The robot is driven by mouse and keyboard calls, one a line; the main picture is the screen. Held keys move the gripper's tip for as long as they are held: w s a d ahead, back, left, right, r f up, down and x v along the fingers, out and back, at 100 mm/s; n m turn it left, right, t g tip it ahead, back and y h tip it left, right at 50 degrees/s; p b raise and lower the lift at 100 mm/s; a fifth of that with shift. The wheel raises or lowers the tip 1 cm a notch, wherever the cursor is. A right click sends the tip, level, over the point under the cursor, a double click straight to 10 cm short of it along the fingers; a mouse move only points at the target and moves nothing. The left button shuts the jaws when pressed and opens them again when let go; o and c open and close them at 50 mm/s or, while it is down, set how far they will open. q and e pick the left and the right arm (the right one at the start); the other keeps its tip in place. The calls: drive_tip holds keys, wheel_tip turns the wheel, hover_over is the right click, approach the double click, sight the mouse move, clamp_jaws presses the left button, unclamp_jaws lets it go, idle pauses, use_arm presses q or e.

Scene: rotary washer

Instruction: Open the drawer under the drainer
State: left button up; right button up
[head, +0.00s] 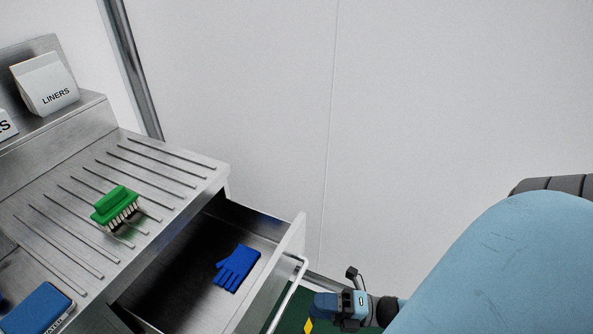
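The drainer (150,172) is a ribbed steel board on the left. The drawer (185,285) under it stands open, pulled out to the right, with its steel inside showing. A blue glove (237,268) lies in it. The drawer's bar handle (284,298) runs along the outside of its front. My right gripper (335,306) is low in the picture, just right of the handle and apart from it in the picture. Its fingers cannot be made out, so its opening is unclear. My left gripper is out of view.
A white liners bag (46,84) stands on the ledge behind. A pale wall (230,90) closes off the back. Green floor (297,303) shows beside the drawer.

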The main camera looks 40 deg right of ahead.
drive_tip(key=v, duration=0.6)
idle(0.4)
